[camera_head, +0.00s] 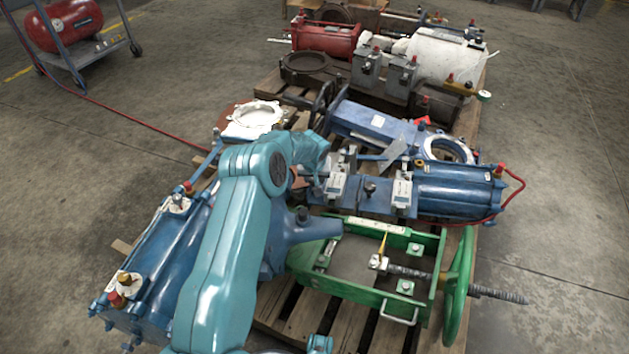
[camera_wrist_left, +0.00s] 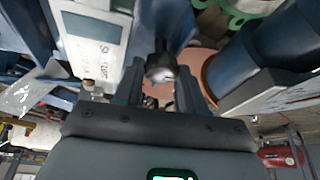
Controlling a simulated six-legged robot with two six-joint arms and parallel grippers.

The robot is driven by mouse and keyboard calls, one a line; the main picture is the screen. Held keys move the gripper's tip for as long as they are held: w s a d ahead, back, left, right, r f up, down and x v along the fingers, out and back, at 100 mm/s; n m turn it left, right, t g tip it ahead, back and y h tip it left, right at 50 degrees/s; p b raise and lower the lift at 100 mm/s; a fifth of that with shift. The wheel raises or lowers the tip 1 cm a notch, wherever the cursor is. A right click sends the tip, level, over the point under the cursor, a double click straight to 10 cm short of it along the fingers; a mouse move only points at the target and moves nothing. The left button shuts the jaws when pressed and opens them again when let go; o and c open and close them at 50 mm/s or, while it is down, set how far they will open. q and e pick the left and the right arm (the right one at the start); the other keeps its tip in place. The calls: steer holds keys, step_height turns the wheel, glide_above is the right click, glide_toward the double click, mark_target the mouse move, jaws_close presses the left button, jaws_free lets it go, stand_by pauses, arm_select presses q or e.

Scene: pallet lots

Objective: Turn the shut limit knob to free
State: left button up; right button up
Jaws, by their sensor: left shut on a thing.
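The shut limit knob (camera_wrist_left: 160,67) shows in the wrist view as a small dark and grey round piece between the fingers of my left gripper (camera_wrist_left: 160,88). The left gripper is shut on it. A grey box (camera_wrist_left: 95,38) with a white label, whose lettering seems to read SHUT, is just left of the knob. In the head view my left gripper (camera_head: 312,181) reaches the left side of a grey box (camera_head: 337,187) on the blue actuator (camera_head: 455,190). The knob is hidden there, and its pointing direction cannot be read. My right gripper is not in view.
A second grey box (camera_head: 402,194) stands to the right on the blue actuator. A green frame with a handwheel (camera_head: 460,285) lies in front. A blue actuator (camera_head: 150,265) is at left. More valve parts crowd the pallet behind; concrete floor (camera_head: 560,180) is clear at right.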

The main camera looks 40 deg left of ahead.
arm_select(q)
steer(key=o, duration=0.8)
steer(key=shift+c, duration=0.2)
steer(key=p+v, duration=0.5)
steer(key=v, duration=1.1)
steer(key=shift+p, duration=0.4)
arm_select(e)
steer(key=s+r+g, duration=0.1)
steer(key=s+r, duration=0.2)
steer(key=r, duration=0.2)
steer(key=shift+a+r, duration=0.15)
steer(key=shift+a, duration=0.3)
arm_select(q)
steer(key=shift+r, duration=0.15)
